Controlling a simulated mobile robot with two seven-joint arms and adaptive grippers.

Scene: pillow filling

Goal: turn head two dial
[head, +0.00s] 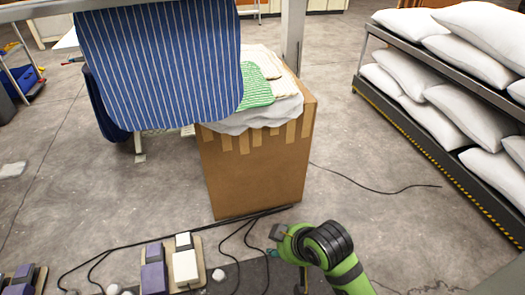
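No head with a dial can be made out in this head view. My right arm comes in at the bottom right as a green and black arm. Only a small dark part at its end, perhaps the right gripper (279,234), shows in front of the box; its fingers cannot be made out. My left arm and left gripper are out of view. A wooden board with a purple block (153,276) and a white block (186,266), perhaps pedals, lies on the floor at the bottom, left of my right arm.
A cardboard box (250,175) lined with white cloth holds folded fabric (257,88). Blue striped fabric (160,60) hangs beside it. A shelf rack with white pillows (455,115) stands at right. Black cables (375,190) cross the floor. Open floor lies between box and rack.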

